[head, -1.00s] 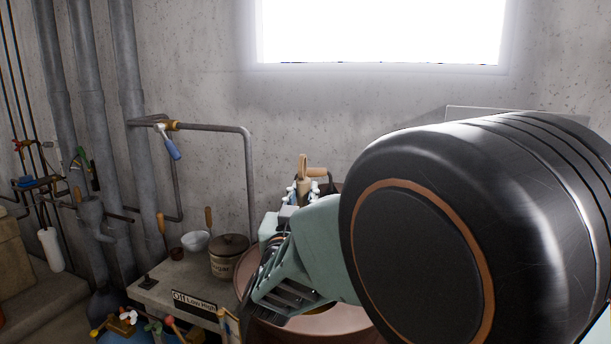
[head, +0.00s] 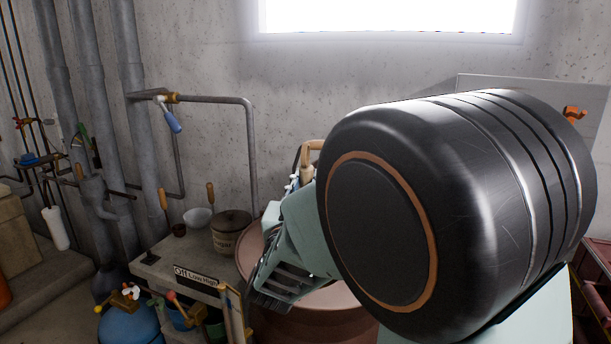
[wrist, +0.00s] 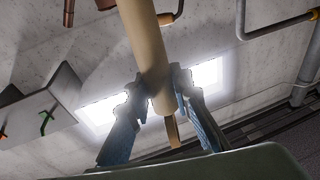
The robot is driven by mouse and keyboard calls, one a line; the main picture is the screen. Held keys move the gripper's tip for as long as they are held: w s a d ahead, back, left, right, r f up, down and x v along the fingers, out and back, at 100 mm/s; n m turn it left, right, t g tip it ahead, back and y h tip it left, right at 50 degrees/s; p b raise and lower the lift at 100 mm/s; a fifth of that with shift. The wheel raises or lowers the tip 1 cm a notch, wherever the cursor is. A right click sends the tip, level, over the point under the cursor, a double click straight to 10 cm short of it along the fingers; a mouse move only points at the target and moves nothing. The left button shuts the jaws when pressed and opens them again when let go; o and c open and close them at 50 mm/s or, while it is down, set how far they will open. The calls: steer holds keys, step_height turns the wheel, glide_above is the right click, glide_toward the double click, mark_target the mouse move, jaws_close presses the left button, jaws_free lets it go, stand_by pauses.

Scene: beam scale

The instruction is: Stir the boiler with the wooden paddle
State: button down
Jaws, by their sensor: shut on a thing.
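The boiler is a wide copper pot (head: 318,327), partly hidden behind my arm in the head view. The wooden paddle's pale round shaft (wrist: 146,45) runs between the two blue fingers of my gripper (wrist: 162,92) in the wrist view. My gripper is shut on it. In the head view, a light wooden part of the paddle (head: 307,172) shows above the gripper, over the back of the boiler. The paddle's lower end is hidden by my arm, so I cannot tell whether it is inside the boiler.
A stone counter (head: 160,262) left of the boiler bears a lidded sugar crock (head: 231,236), a white bowl (head: 198,217) and an Off/Low/High sign (head: 195,276). A wall pipe with a blue-handled tap (head: 173,122) stands behind. A blue container (head: 130,325) is at the front left.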

step_height(320, 180, down, 15)
steer(key=b, duration=1.3)
steer(key=shift+r+b, duration=0.15)
steer(key=shift+b, duration=0.25)
steer(key=shift+a, duration=0.15)
